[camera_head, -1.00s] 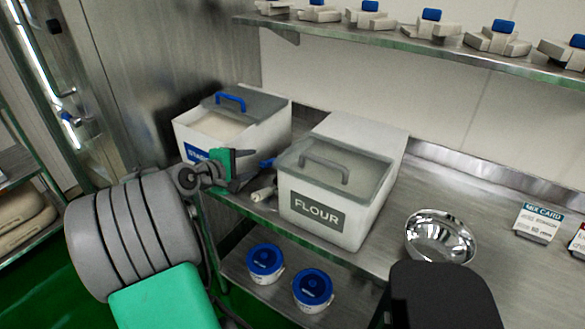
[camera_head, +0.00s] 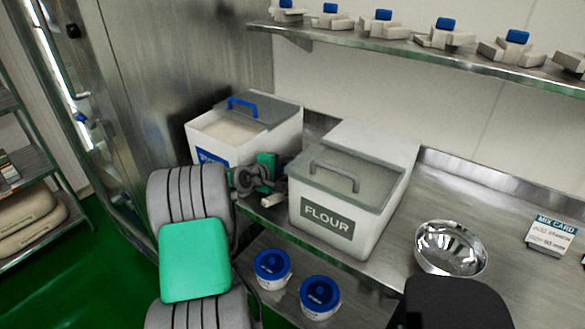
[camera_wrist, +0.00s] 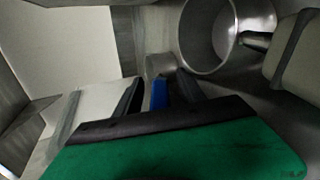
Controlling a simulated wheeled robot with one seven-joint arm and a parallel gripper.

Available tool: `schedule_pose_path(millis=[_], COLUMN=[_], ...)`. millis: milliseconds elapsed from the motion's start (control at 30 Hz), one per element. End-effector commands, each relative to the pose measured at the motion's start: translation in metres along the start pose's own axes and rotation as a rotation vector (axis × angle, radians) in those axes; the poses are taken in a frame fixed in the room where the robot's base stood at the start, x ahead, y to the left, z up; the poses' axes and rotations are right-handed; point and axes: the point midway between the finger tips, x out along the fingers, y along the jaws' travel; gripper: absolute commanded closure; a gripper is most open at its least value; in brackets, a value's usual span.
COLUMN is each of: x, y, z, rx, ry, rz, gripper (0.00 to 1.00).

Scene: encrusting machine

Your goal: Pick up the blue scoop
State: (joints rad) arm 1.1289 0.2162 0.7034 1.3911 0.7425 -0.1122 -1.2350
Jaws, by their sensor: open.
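The blue scoop (camera_wrist: 159,94) shows in the wrist view as a blue handle with a small steel cup beyond it. Its handle lies between my gripper's two dark fingers, and the fingers look apart from it. In the head view the scoop is hidden behind my gripper (camera_head: 278,173), which is at the bench edge between the two white bins. My gripper is open, with its green body partly covering the gap. I cannot tell whether either finger touches the handle.
The flour bin (camera_head: 322,222) stands right of my gripper, and a bin with a blue lid handle (camera_head: 228,147) stands behind. A larger steel scoop (camera_wrist: 211,38) with a pale handle lies close by. A steel bowl (camera_head: 450,248) stands right. Blue-lidded tubs (camera_head: 272,268) sit on the lower shelf.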

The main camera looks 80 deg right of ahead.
Motion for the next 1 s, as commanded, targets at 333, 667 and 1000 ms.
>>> schedule_pose_path(millis=[333,667,1000], x=[-0.0008,-0.0009,-0.0011], y=[-0.0001,-0.0002,0.0011], z=[-0.0003,-0.0003,-0.0003], rx=[0.000,0.000,0.001], ry=[0.001,0.001,0.001], rz=[0.000,0.000,0.002], gripper=[0.73,1.00,1.00])
